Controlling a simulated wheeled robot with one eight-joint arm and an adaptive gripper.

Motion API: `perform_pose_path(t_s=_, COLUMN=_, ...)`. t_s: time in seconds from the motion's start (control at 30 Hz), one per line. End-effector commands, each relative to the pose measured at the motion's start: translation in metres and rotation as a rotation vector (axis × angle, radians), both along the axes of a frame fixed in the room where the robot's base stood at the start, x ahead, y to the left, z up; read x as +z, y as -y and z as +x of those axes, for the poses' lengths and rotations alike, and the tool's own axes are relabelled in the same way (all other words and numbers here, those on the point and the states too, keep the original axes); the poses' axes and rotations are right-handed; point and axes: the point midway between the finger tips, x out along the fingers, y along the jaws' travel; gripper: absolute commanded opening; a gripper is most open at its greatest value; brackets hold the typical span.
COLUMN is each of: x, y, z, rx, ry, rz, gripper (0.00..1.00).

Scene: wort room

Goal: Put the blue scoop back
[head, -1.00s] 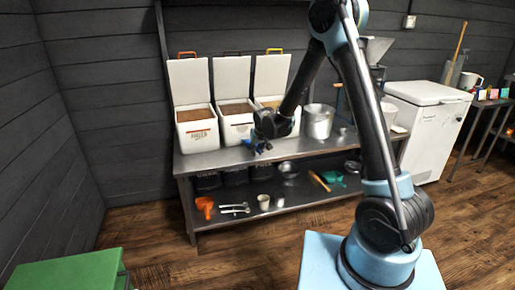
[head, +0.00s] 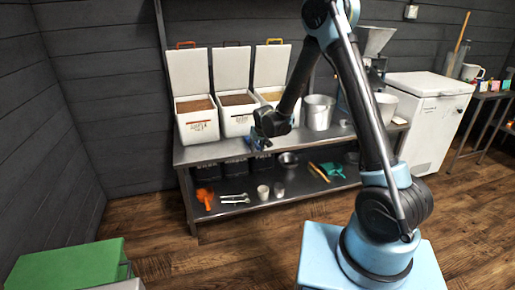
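My gripper (head: 261,141) is small and dark at the end of my arm. It points down at the front of the steel table, before the middle and right white bins. A small blue patch (head: 263,134), which may be the blue scoop, shows right at the gripper. It is too small to tell its shape or whether the fingers are closed on it. The left bin (head: 197,124), middle bin (head: 237,121) and right bin (head: 270,96) stand with lids up, holding grain-like contents. My arm partly hides the right bin.
The steel table (head: 205,153) has a metal pot (head: 318,113) on top. Its lower shelf holds an orange object (head: 205,198), a cup (head: 263,192) and a green dustpan (head: 328,169). A white chest (head: 425,110) stands right; a green-topped stool (head: 65,263) stands front left. Floor between is clear.

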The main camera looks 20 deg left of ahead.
Motion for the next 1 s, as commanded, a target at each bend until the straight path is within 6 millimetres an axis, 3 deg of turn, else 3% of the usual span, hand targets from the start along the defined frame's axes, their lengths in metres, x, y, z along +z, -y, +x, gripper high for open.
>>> perform_pose_path(t_s=0.47, x=0.006, y=0.002, z=-0.003, rx=0.000, ry=0.000, rz=0.000, gripper=0.40)
perform_pose_path(t_s=1.0, x=0.065, y=0.018, z=-0.030, rx=0.001, ry=-0.001, rz=0.000, gripper=0.40)
